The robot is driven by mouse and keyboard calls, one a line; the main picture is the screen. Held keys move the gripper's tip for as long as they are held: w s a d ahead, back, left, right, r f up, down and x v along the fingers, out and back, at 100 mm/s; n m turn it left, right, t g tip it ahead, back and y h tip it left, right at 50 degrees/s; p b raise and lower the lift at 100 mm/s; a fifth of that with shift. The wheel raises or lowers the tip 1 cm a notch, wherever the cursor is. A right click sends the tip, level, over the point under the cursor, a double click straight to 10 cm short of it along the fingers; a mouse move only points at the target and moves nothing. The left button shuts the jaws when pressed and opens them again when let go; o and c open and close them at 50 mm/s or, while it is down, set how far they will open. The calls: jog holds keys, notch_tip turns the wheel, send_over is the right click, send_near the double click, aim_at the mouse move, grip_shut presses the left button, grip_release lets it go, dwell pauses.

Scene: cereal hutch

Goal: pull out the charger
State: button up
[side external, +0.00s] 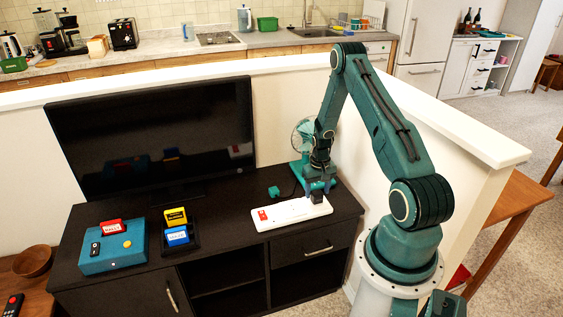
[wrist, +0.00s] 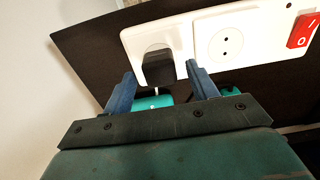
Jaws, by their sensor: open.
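The charger is a black block (wrist: 158,68) plugged into the left socket of the white power strip (wrist: 262,35) in the wrist view. In the side external view the dark charger (side external: 317,198) stands at the strip's right end. My gripper (wrist: 160,80) is open, with its blue fingers on either side of the charger; I cannot tell whether they touch it. In the side view my gripper (side external: 318,187) is low over the charger, pointing down. The power strip also shows in the side view (side external: 285,215), lying on the dark cabinet.
A television (side external: 155,135) stands behind on the cabinet (side external: 230,205). A teal plug-like piece (side external: 274,191) lies behind the strip, and a fan (side external: 302,135) stands behind my gripper. A teal box (side external: 112,257) and game cartridges (side external: 176,226) sit at left. A red switch (wrist: 302,30) is on the strip.

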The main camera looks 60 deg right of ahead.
jog(key=shift+f, duration=1.4)
grip_shut()
jog(key=shift+r, duration=0.1)
jog(key=shift+r, duration=0.3)
jog(key=shift+r, duration=0.35)
jog(key=shift+r, duration=0.35)
jog(key=shift+r, duration=0.35)
